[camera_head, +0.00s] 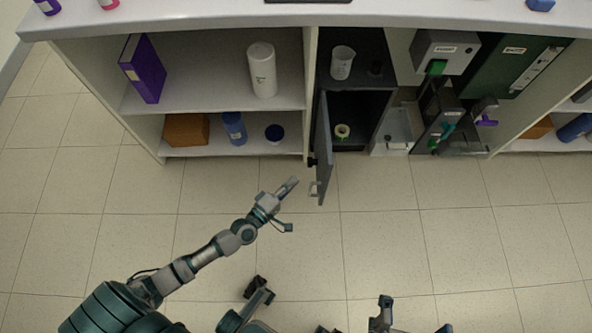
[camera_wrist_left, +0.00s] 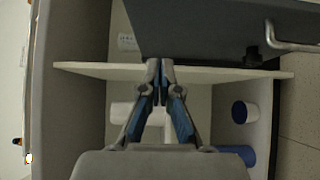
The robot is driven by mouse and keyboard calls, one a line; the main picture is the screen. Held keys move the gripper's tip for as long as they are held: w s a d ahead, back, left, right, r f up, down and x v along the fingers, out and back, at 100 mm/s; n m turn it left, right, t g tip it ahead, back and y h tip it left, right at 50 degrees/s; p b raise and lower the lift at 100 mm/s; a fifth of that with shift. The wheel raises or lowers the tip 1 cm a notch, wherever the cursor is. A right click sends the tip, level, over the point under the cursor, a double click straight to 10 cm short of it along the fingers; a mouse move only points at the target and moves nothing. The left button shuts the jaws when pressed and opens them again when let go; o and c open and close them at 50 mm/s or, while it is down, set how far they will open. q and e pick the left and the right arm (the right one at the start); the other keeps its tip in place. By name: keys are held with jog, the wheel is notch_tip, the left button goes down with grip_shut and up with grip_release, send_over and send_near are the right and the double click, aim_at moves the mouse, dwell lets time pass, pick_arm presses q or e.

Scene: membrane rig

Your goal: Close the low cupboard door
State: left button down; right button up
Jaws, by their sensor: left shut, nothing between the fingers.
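The low cupboard door (camera_head: 323,150) is a dark grey panel standing open, swung out toward me from the left side of the dark cupboard (camera_head: 359,105). Its metal handle (camera_head: 314,189) is near the free edge, on the face turned left. My left gripper (camera_head: 291,185) is shut and empty, just left of the handle and apart from it in the head view. In the left wrist view the closed fingers (camera_wrist_left: 160,76) show below the door panel (camera_wrist_left: 205,30), with the handle (camera_wrist_left: 288,44) at the upper right. I cannot make out my right gripper.
Left of the door, open shelves (camera_head: 205,108) hold a purple binder (camera_head: 143,70), a white bottle (camera_head: 262,70), a brown box (camera_head: 186,130) and a blue jar (camera_head: 234,128). A small roll (camera_head: 342,131) lies inside the cupboard. The tiled floor (camera_head: 400,240) before it is clear.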

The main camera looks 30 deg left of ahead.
pick_arm(q)
send_near(325, 162)
jog(key=w+a, duration=0.2)
jog(key=w, duration=0.1)
jog(key=w+d, duration=0.1)
jog(key=w+d+r+b, duration=0.1)
jog(key=shift+w+d, duration=0.1)
jog(key=shift+d, duration=0.2)
jog(key=shift+w+d+f, duration=0.1)
jog(key=shift+w+d, duration=0.15)
jog(key=shift+d, duration=0.1)
jog(key=shift+w, duration=0.1)
